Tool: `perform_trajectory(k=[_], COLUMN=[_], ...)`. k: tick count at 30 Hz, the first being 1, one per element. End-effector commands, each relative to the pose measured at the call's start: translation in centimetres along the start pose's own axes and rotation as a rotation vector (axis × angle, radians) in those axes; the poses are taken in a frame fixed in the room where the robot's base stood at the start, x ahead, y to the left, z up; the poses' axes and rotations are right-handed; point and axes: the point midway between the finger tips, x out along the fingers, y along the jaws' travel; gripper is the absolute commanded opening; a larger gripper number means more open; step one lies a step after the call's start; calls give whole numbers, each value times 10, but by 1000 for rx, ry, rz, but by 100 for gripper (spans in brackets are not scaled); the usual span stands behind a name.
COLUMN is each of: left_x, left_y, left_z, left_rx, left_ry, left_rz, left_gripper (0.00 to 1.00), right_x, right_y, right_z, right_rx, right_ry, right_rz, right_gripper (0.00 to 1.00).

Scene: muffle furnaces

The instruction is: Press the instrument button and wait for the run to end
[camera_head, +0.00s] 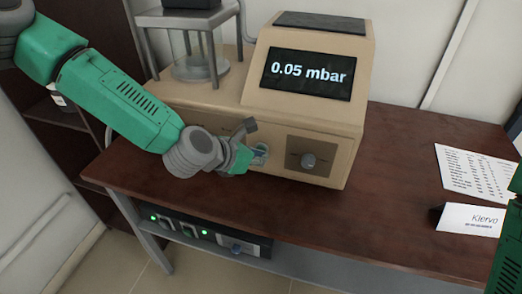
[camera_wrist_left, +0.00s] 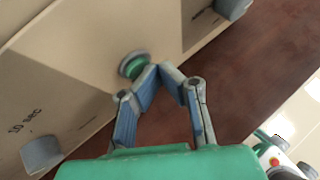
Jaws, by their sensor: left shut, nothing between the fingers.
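The beige instrument (camera_head: 300,120) stands on the brown table, and its screen (camera_head: 307,73) reads "0.05 mbar". In the left wrist view, a round green button (camera_wrist_left: 132,66) with a grey ring sits on its front panel (camera_wrist_left: 75,60). My left gripper (camera_head: 260,154) is shut and empty at the instrument's front, left of the dark knob plate. In the left wrist view its fingertips (camera_wrist_left: 160,69) meet just right of the button; I cannot tell whether they touch it. In the head view the gripper hides the button. My right gripper is out of view.
The table's front middle is clear.

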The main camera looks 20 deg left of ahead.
Motion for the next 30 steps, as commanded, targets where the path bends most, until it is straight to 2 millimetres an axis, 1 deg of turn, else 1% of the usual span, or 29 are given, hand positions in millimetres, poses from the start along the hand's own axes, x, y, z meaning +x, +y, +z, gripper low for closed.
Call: perform_trajectory(k=[18,30], left_x=[2,-11], left_y=[4,-1], left_z=[2,-9], left_rx=[-3,-3], left_ry=[-2,-2], left_rz=[3,1], left_gripper=[0,0], right_x=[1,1], right_y=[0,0], right_z=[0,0], right_rx=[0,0], right_ry=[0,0], right_rz=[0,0], right_gripper=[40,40])
